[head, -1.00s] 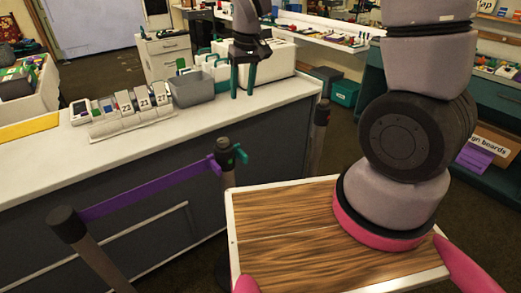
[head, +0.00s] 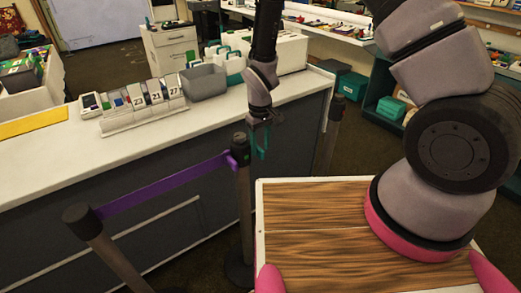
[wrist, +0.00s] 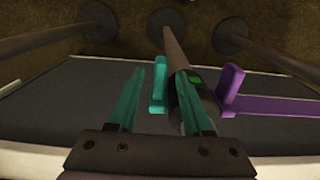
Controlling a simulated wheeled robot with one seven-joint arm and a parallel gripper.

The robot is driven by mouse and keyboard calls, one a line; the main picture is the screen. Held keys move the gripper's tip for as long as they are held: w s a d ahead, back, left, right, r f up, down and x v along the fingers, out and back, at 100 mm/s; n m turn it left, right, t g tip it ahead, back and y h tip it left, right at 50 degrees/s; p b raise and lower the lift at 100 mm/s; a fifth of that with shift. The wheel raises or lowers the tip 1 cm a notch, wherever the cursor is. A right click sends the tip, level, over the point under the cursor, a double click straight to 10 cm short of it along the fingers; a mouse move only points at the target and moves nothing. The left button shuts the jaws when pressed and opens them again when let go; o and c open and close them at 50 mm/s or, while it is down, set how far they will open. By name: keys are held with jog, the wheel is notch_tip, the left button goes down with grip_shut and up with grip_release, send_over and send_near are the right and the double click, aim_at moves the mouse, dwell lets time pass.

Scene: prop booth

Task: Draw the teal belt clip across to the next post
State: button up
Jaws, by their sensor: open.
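In the wrist view my gripper (wrist: 161,72) is open, with one finger on each side of the clip; the right finger overlaps the post head. I cannot tell whether they touch. In the head view the clip is hard to tell apart from the same-coloured fingers. Another post (head: 333,125) stands to the right, by the counter's end.
A purple belt (head: 165,186) runs from the left post (head: 88,232) to the middle post. The white counter (head: 50,160) stands behind, carrying a calendar-like row (head: 145,103) and a grey bin (head: 204,82). My wood-topped base fills the lower right.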

jog(key=shift+f, duration=1.05)
grip_shut()
dwell(0.7)
